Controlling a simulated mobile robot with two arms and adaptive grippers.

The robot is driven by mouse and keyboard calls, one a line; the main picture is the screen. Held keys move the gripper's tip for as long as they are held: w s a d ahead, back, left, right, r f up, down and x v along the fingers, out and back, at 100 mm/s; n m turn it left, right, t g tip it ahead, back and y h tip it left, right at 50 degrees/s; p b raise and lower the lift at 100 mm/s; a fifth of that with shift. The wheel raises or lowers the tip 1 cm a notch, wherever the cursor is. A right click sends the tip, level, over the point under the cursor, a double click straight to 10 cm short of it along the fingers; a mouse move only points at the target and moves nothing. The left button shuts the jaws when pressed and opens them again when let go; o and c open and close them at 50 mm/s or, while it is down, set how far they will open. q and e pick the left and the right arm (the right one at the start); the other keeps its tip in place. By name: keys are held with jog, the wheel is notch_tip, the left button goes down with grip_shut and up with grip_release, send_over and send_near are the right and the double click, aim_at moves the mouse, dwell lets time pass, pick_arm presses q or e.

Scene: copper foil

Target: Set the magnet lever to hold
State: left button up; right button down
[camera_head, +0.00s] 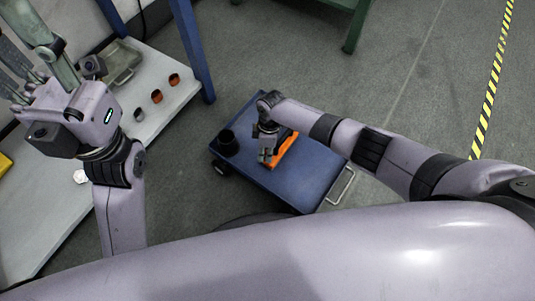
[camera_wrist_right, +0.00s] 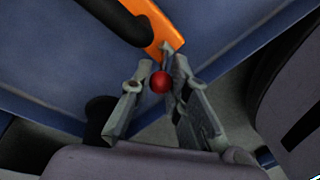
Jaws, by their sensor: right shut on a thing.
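The magnet (camera_head: 284,150) is an orange block on the blue cart, partly hidden by my right gripper (camera_head: 267,153) in the head view. In the right wrist view, the orange body (camera_wrist_right: 160,30) has a black curved handle (camera_wrist_right: 113,18) across it. The lever is a short grey stem with a red ball knob (camera_wrist_right: 160,82). My right gripper (camera_wrist_right: 157,95) is shut on the knob, one finger on each side. Any lever markings cannot be made out. My left gripper (camera_head: 22,48) is open, at the upper left over the bench, away from the magnet.
The blue cart (camera_head: 310,172) carries a black cup-like container (camera_head: 228,142) at its left and has a metal handle (camera_head: 342,187) at right. A pale bench (camera_head: 62,208) at left holds several small ring-like parts and a tray (camera_head: 124,62). Floor beyond the cart is clear.

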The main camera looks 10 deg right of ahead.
jog(key=shift+f+g+h, duration=0.1)
jog(key=shift+g+h, duration=0.2)
jog(key=c, duration=1.5)
grip_release()
jog(key=shift+w, duration=0.1)
jog(key=v, duration=1.2)
